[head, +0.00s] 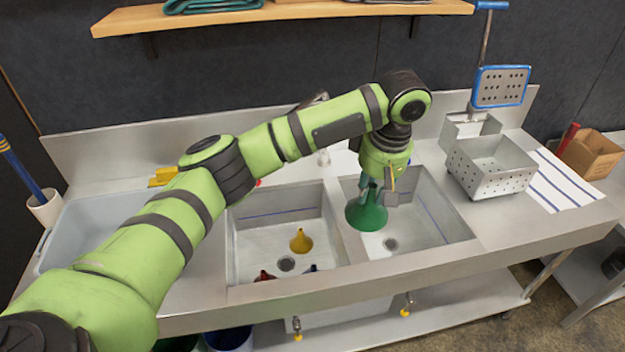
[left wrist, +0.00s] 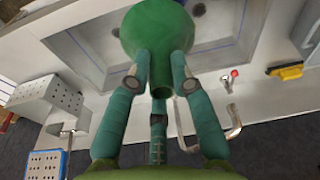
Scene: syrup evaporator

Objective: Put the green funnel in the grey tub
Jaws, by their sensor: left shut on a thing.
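The green funnel (head: 366,214) hangs wide end down over the right sink basin. My left gripper (head: 377,188) is shut on its narrow upper part. In the left wrist view the funnel (left wrist: 155,35) sits between the fingers of my left gripper (left wrist: 158,75), its spout pointing back toward the palm. The grey tub (head: 85,232) stands at the left end of the steel counter, partly hidden behind my left arm; the part of it that shows looks empty. My right gripper is in neither view.
The left basin (head: 255,262) holds a yellow funnel (head: 301,241), a red one and a dark blue item. A faucet (head: 323,155) rises behind the basins. A perforated metal box (head: 490,167) and striped towel (head: 560,185) are at right. A shelf (head: 280,12) hangs above.

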